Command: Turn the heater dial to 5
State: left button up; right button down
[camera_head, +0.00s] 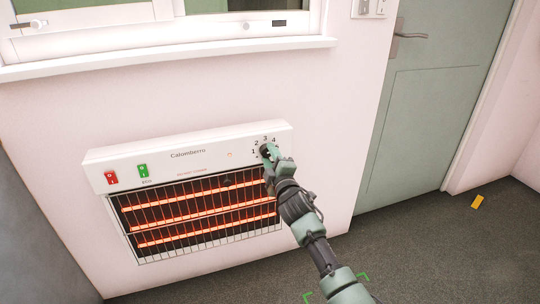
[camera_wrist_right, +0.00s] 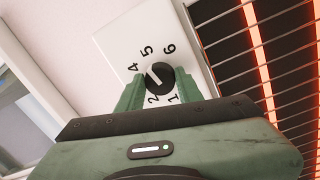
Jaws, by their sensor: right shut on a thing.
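The white wall heater (camera_head: 190,157) has a black dial (camera_head: 264,149) at the right end of its top panel, partly covered by my right gripper (camera_head: 270,154). In the right wrist view the dial (camera_wrist_right: 161,78) sits between the two green fingers of my right gripper (camera_wrist_right: 162,84), which is shut on it. The numbers 1, 2, 4, 5 and 6 show around it; the 3 is hidden there. The white line on the knob slants toward the side of the 4; its exact setting is hard to read. My left gripper is not in view.
The heater's bars glow orange behind a wire grille (camera_head: 200,216). A red switch (camera_head: 111,178) and a green switch (camera_head: 143,171) are at its left. A window sill (camera_head: 170,58) runs above. A grey-green door (camera_head: 430,110) and open carpet lie to the right.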

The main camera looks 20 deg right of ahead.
jog(key=shift+a+f+m, duration=0.1)
jog(key=shift+m, duration=1)
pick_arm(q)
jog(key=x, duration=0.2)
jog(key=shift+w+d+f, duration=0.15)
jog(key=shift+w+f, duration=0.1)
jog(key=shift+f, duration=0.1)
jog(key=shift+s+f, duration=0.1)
pick_arm(e)
jog(key=c, duration=0.9)
grip_release()
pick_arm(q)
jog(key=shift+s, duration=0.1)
